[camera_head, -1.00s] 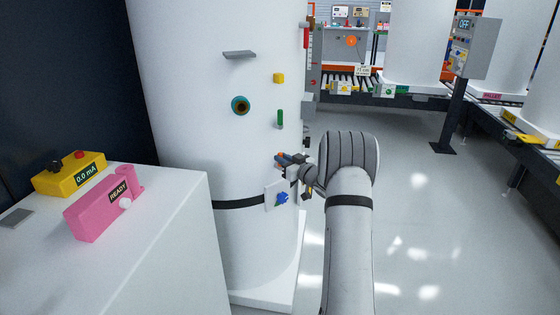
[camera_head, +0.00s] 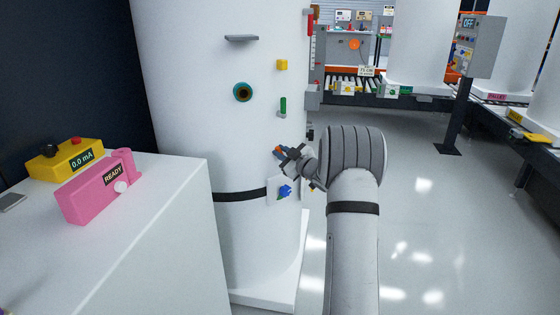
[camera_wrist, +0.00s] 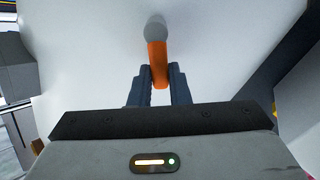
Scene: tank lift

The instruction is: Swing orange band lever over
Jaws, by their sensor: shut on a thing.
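The orange band lever (camera_wrist: 157,58) sticks out from a grey round pivot (camera_wrist: 155,27) on the white tank in the wrist view. Its lower end lies between the two dark fingers of my gripper (camera_wrist: 159,84), which is shut on it. In the head view my gripper (camera_head: 282,153) is at the right side of the white tank (camera_head: 215,130), just above the white plate with a blue knob (camera_head: 285,192). Only a small orange bit of the lever (camera_head: 278,149) shows there; my fingers and wrist hide the rest.
A black band (camera_head: 238,195) circles the tank. A green handle (camera_head: 283,105), a yellow block (camera_head: 282,65) and a grey ledge (camera_head: 241,38) stick out above my gripper. A white cabinet (camera_head: 150,245) with a pink READY device (camera_head: 95,195) stands at left.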

